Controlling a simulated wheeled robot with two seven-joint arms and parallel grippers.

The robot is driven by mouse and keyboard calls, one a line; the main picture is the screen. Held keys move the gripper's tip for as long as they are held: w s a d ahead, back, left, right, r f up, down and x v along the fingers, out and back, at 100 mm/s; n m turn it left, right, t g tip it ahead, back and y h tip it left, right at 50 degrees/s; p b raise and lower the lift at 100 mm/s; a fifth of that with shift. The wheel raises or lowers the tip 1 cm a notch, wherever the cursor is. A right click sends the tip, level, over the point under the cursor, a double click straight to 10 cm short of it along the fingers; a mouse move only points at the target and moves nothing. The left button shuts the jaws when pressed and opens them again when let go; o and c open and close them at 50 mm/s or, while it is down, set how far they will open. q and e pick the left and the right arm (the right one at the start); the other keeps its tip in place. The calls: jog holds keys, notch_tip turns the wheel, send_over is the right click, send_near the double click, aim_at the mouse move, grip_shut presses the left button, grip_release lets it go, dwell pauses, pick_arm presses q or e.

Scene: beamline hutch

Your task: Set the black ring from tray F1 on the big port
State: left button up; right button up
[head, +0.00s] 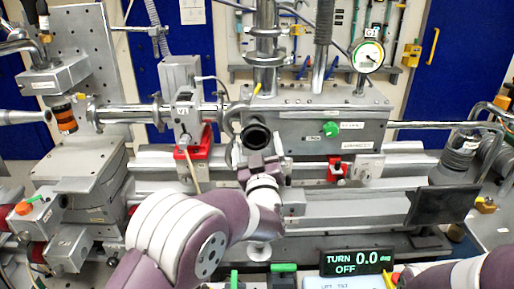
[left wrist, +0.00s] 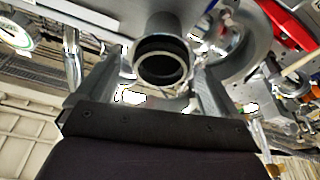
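The big port (head: 256,136) is a dark round mouth on the front of the grey beamline body, facing me. I cannot tell whether that black rim is the separate black ring. My left gripper (head: 259,161) is just below and in front of the port. In the left wrist view the fingers (left wrist: 158,80) stand wide apart on either side of the round mouth, with gaps showing. Tray F1 cannot be made out. My right gripper is out of view.
A red clamp (head: 194,142) and a steel pipe (head: 125,114) are left of the port. A green knob (head: 330,129) and a dial gauge (head: 368,56) are to its right. A dark screen (head: 443,204) stands at the right, and a readout (head: 356,262) at the bottom.

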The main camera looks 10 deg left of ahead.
pick_arm(q)
jog(key=shift+f, duration=0.1)
dwell(0.4)
jog(key=b+v, duration=0.3)
jog(key=v, duration=0.9)
jog(key=s+d+f+m+g+h, duration=0.2)
jog(key=d+f+m+g+h, duration=0.15)
jog(key=f, duration=0.35)
jog(key=s+d+f+m+g+h, duration=0.25)
jog(key=d+f+g+h, duration=0.2)
jog(key=f, duration=0.25)
jog(key=s+a+f+m+g+y+p, duration=0.1)
jog(key=s+a+f+g, duration=0.2)
jog(key=s+a+g, duration=0.15)
jog(key=s+a+f+m+g+p, duration=0.1)
jog(key=s+a+f+g, duration=0.1)
jog(key=s+a+g, duration=0.3)
jog(key=s+a+r+n+g+y+p, duration=0.1)
jog(key=s+a, duration=0.4)
jog(key=a, duration=0.3)
jog(key=shift+r+n+y, duration=0.3)
jog(key=shift+n, duration=0.1)
